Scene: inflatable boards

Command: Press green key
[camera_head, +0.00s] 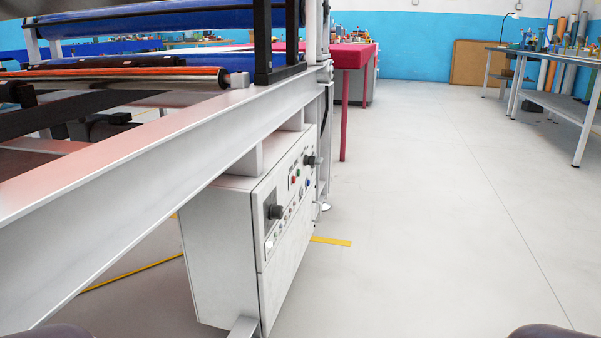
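A white control box (222,255) hangs under the white steel beam of a machine, left of the middle. Its panel (290,200) faces right and is seen at a steep slant. The panel carries several small coloured keys, red and green among them, and dark knobs (276,212). A small green key (294,187) seems to sit just below a red one in the upper part, but the keys are too small to tell apart surely. Neither gripper shows. Only dark rounded parts, likely of my arms, show at the bottom left and bottom right edges.
The machine's long white beam (150,160) crosses the left side above the box. Blue and metal rollers (130,80) lie over it. A red-covered table (352,55) stands behind. Workbenches (560,90) stand at the far right. The grey floor (430,220) right of the box is clear.

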